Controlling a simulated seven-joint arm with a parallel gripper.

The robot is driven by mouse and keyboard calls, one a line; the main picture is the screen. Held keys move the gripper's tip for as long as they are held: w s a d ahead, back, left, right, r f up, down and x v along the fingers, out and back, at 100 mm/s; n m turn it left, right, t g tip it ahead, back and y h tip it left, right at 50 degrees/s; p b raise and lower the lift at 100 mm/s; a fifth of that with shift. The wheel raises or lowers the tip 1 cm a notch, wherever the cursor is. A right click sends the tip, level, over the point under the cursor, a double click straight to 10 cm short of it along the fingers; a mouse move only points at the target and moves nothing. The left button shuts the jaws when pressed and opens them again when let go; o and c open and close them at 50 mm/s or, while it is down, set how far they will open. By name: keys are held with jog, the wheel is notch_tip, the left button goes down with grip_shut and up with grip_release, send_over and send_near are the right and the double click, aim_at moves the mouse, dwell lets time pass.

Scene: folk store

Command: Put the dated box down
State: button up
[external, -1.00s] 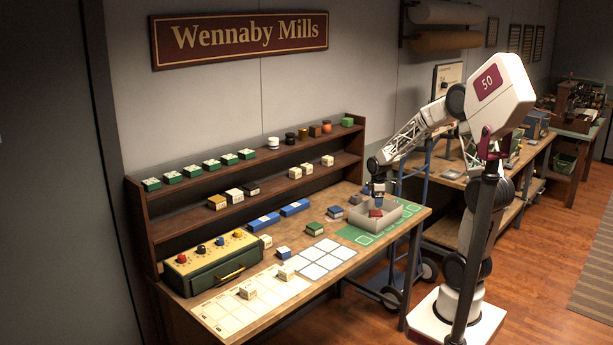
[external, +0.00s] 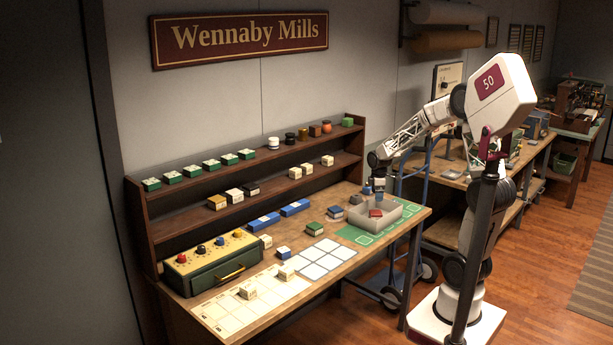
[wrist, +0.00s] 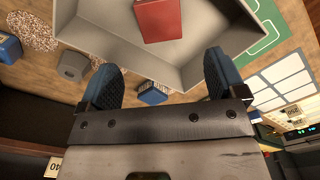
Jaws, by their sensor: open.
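A red box (external: 376,212) lies in the open grey tray (external: 361,221); it also shows in the wrist view (wrist: 158,18). I cannot read a date on it, so I cannot tell if it is the dated box. My gripper (external: 379,196) is above the tray's back part. In the wrist view its two blue fingers (wrist: 162,80) are spread wide with nothing held between them, and the red box lies apart from them. A small dark blue box (wrist: 152,92) shows between the fingers, lower down on the table outside the tray.
The tray stands by a green mat (external: 408,208) with outlined squares. White squares (external: 321,258) and a cream grid sheet (external: 228,312) lie to the left. Small boxes, including a green one (external: 314,229), stand on the table. A shelf (external: 190,222) with several goods runs along the back.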

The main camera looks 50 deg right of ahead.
jog(key=s+a+r+m+t, duration=0.1)
jog(key=s+a+r+m, duration=0.2)
jog(key=s, duration=0.6)
jog(key=s+a+r+m, duration=0.3)
jog(key=s+a+r, duration=0.2)
jog(key=s+a, duration=0.3)
jog(key=s+a+r+m+t, duration=0.1)
jog(key=s+a+r+m, duration=0.2)
jog(key=s, duration=0.7)
jog(key=shift+a+r+t, duration=0.3)
jog(key=shift+a+r, duration=0.45)
jog(key=shift+a, duration=0.5)
dwell(4.0)
